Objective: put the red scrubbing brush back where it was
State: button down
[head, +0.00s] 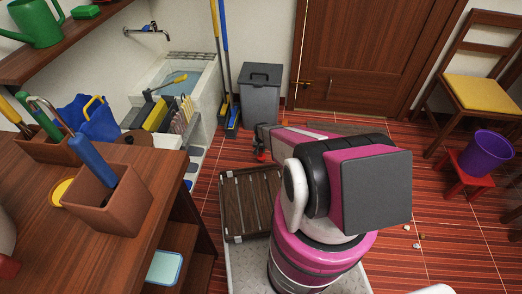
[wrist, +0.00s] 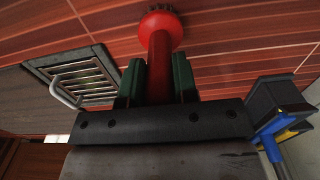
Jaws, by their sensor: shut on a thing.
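The red scrubbing brush (wrist: 158,45) is in my gripper (wrist: 158,82). In the wrist view its handle lies between the two green fingers, and its round head with dark bristles points away from them, above the red floor. In the head view a small part of the brush (head: 260,156) shows low beside my gripper (head: 262,143), which is mostly hidden by my arm. The brush appears clear of the counter and sink. The frames do not mark its former place.
A grey bin (head: 260,98) and brooms (head: 229,65) stand beyond my gripper. The sink (head: 178,85) and counter (head: 120,205) with a brown pot (head: 125,205) are left. A red stool (head: 467,175) bears a purple bucket (head: 487,150).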

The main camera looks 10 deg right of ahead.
jog(key=shift+f, duration=0.1)
jog(key=c, duration=0.9)
grip_release()
notch_tip(320, 180, up, 12)
jog(key=shift+f, duration=0.1)
jog(key=s+r+n, duration=0.1)
jog(key=s+r, duration=0.6)
jog(key=r, duration=0.4)
jog(key=s+r+n, duration=0.1)
jog(key=s+r, duration=0.6)
jog(key=r, duration=0.4)
jog(key=s+r+n, duration=0.1)
jog(key=s+r, duration=0.6)
jog(key=r, duration=0.5)
jog(key=shift+n, duration=0.3)
